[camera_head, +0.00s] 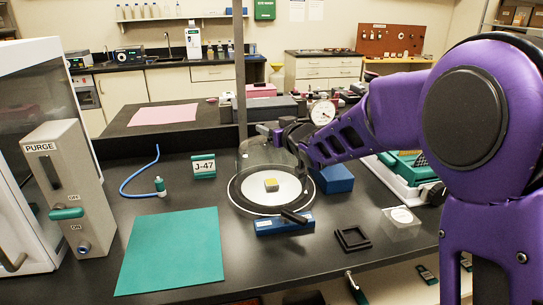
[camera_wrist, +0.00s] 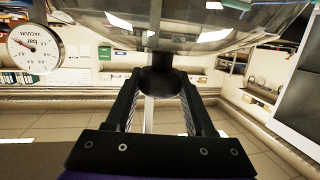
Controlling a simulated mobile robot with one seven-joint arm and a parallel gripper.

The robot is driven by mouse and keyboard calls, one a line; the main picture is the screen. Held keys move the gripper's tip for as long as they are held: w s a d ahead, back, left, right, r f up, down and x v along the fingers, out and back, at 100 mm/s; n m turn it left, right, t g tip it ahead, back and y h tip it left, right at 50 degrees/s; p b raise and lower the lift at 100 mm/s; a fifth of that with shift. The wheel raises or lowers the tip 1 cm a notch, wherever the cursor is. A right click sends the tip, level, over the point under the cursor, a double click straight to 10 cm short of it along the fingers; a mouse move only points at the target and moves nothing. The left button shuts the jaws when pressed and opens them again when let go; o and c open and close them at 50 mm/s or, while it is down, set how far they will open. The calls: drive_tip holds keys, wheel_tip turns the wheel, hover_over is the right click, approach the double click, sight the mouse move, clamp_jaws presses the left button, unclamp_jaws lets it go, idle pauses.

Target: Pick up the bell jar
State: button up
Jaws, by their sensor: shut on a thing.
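The bell jar (camera_head: 255,155) is a clear glass dome over the round base plate (camera_head: 237,195) on the dark bench. Its lower edge is hard to make out, so I cannot tell whether it touches the plate. A small yellowish block (camera_head: 271,184) shows on the plate's white disc. My gripper (camera_head: 280,135) is at the top of the jar. In the wrist view its fingers (camera_wrist: 160,82) are shut on the jar's dark round knob (camera_wrist: 158,60), with the glass dome (camera_wrist: 190,25) beyond it.
A vacuum gauge (camera_head: 322,112) stands behind the jar; a blue block (camera_head: 336,179) sits to its right. A blue unit with a black lever (camera_head: 283,224) is in front. The J-47 sign (camera_head: 204,167) and blue hose (camera_head: 130,182) lie left. The green mat (camera_head: 172,250) is clear.

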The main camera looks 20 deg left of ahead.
clamp_jaws()
drive_tip(key=shift+r, duration=0.2)
wheel_tip(320, 180, up, 10)
drive_tip(key=p, duration=0.3)
drive_tip(key=shift+p, duration=0.3)
drive_tip(key=shift+f, duration=0.1)
drive_tip(key=o, duration=0.5)
unclamp_jaws()
clamp_jaws()
